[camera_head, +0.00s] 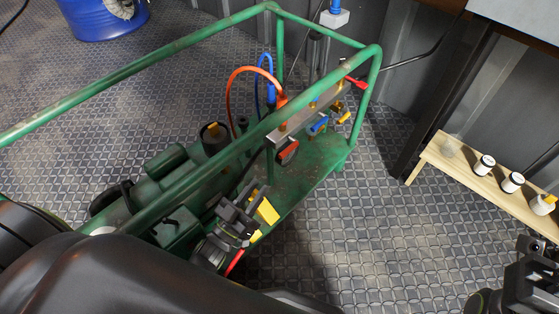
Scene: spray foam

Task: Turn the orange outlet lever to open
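A green tubular frame (180,192) holds a pump unit with a metal manifold bar (318,104) near its upper right corner. An orange-red lever (288,152) hangs under the left end of the bar, below the orange hose (231,88). My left gripper (254,202) is below and left of this lever, clear of it, and its dark fingers look apart with nothing visible between them. Yellow parts show close beside it; I cannot tell what they belong to. My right gripper (532,262) is at the lower right edge, partly cut off, far from the manifold.
A blue lever (319,124), a yellow-orange lever (344,118) and a red handle (356,83) sit along the manifold. The frame's top rail runs close by. A wooden bench (452,168) with small white bottles stands right. A blue drum (100,20) is upper left.

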